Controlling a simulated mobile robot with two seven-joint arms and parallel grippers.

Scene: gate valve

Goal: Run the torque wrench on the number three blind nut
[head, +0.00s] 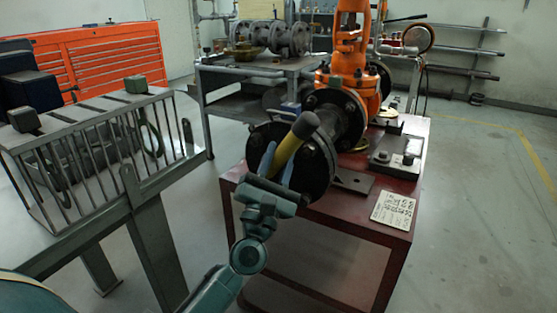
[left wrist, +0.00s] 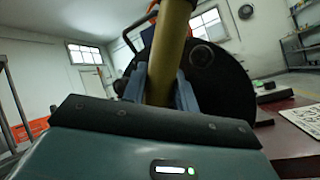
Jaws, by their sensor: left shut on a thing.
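My left gripper (head: 277,172) is shut on a yellow tool with a dark rounded end, which I take to be the torque wrench (head: 287,148). In the left wrist view the wrench's yellow shaft (left wrist: 168,55) rises between the two blue-grey fingers. The wrench is in front of the black blind flange (head: 318,170) on the orange gate valve (head: 348,65). A round nut or bolt end (left wrist: 202,55) shows on the flange face. I cannot tell which nut is number three, nor whether the wrench touches one. My right gripper is not in view.
The valve stands on a red table (head: 340,215) with a white label card (head: 394,209) and a grey block (head: 396,158). A grey barred rack (head: 95,150) is at left. A workbench (head: 260,66) stands behind. Floor at right is clear.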

